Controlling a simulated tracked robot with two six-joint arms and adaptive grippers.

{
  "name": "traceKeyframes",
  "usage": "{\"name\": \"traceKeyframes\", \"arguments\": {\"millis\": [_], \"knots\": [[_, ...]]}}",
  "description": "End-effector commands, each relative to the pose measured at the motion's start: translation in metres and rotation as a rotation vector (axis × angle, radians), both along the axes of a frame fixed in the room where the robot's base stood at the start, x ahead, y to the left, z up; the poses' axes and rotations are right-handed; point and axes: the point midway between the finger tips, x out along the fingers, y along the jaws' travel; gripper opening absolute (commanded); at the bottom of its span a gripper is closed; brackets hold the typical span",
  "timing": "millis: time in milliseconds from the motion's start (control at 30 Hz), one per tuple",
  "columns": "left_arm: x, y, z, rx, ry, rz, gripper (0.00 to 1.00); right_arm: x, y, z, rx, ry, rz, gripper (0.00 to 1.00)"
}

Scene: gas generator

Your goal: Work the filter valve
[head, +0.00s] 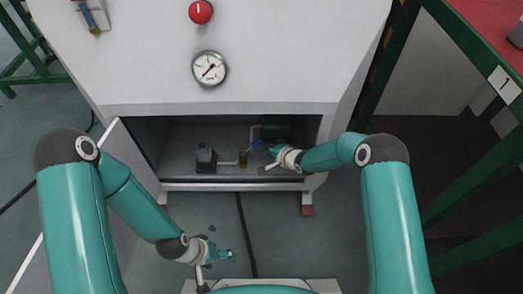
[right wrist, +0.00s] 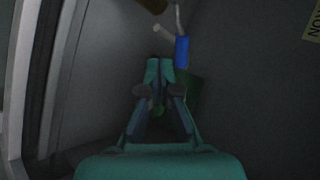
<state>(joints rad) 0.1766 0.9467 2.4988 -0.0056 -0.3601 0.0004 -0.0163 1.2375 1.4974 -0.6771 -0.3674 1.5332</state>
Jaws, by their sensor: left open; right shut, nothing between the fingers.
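The blue valve handle (head: 256,143) is inside the open lower compartment of the white cabinet, on thin piping beside a brass-coloured part (head: 243,159). In the right wrist view the blue handle (right wrist: 182,52) is just ahead and to the right of the fingertips, apart from them as far as I can tell. My right gripper (head: 272,152) reaches into the compartment, shut and empty; its closed fingers show in the right wrist view (right wrist: 160,72). My left gripper (head: 230,255) is open and empty, low above the floor in front of the cabinet.
A black device (head: 205,158) stands left in the compartment and a dark green cylinder (head: 275,131) lies behind the valve. The compartment's front sill (head: 225,186) runs below my right gripper. A gauge (head: 209,69) and red button (head: 200,12) are above. The cabinet door (head: 125,170) hangs open at left.

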Motion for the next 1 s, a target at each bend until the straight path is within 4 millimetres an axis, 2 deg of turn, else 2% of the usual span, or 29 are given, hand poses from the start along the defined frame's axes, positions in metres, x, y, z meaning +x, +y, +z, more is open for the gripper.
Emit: {"name": "traceKeyframes", "arguments": {"millis": [33, 100, 300, 633, 667, 1000], "knots": [[0.0, 0.0, -0.008, 0.0, 0.0, 0.0, 0.72, 0.008, 0.006, -0.003, 0.0, -0.008, 0.002, 0.0], [0.0, 0.0, -0.011, 0.0, 0.0, 0.0, 0.72, 0.015, 0.011, -0.004, -0.002, -0.006, 0.002, 0.0], [0.0, 0.0, -0.015, 0.0, 0.0, 0.0, 0.72, 0.025, 0.018, -0.004, 0.0, -0.004, 0.0, 0.0], [0.0, 0.0, -0.015, 0.0, 0.0, 0.0, 0.72, 0.027, 0.019, -0.004, 0.0, -0.002, -0.002, 0.0], [0.0, 0.0, -0.015, 0.0, 0.001, -0.001, 0.72, 0.026, 0.024, -0.004, -0.001, -0.003, 0.0, 0.0], [0.0, 0.0, -0.014, 0.0, 0.0, 0.0, 0.72, 0.027, 0.019, -0.004, 0.0, -0.003, -0.002, 0.0]]}}
